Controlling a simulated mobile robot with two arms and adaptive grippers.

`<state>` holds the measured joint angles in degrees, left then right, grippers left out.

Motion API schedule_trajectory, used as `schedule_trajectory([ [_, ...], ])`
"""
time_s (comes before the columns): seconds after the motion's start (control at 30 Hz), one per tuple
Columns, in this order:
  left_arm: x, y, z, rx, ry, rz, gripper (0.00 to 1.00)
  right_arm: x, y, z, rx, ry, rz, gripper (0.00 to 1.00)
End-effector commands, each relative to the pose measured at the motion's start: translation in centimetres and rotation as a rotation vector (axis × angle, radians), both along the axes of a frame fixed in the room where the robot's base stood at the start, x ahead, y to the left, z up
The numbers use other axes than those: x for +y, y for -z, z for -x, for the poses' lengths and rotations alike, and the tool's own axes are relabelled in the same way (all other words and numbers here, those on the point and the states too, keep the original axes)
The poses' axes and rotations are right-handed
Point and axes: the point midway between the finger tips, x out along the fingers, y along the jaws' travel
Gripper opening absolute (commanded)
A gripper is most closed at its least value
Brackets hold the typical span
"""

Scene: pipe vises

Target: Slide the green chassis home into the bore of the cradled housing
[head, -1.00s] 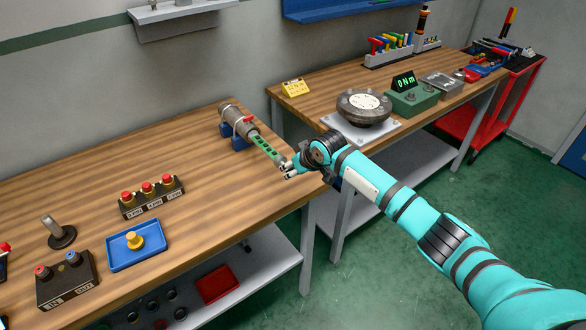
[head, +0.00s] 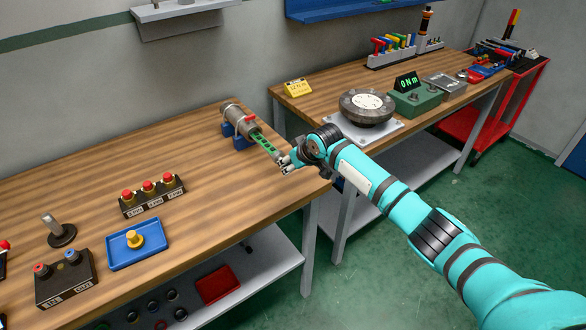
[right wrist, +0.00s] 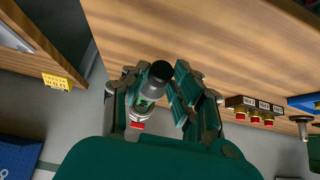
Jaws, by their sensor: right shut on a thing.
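The grey cylindrical housing (head: 236,118) lies in a blue cradle (head: 236,141) near the back right corner of the left bench, with a red part on top. The green chassis (head: 264,144) sticks out of the housing's near end, in line with it as far as I can tell. My right gripper (head: 287,164) is shut on the chassis's outer end, above the bench's right edge. In the right wrist view, a dark round end (right wrist: 160,71) shows between the fingers, with the housing's red part (right wrist: 137,125) beyond. How deep the chassis sits is hidden. My left gripper is out of view.
A blue tray (head: 115,258) with a yellow knob and a row of red buttons (head: 150,193) stand left on the bench. A second bench behind my right arm holds a round dark fixture (head: 367,106) and a green meter (head: 414,103). The bench around the cradle is clear.

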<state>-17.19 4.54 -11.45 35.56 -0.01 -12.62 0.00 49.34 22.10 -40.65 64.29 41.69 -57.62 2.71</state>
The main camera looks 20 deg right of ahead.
Motion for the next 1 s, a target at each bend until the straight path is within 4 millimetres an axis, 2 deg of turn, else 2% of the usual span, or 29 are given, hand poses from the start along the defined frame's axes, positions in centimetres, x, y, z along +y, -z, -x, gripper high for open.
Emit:
schedule_trajectory([
  [0.6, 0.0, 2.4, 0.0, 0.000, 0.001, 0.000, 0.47, 0.9, 0.0, -2.4, -0.002, 0.000, -0.002, 0.00],
  [1.0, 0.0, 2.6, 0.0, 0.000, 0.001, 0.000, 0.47, 1.0, -0.1, -2.8, -0.002, 0.000, -0.001, 0.00],
])
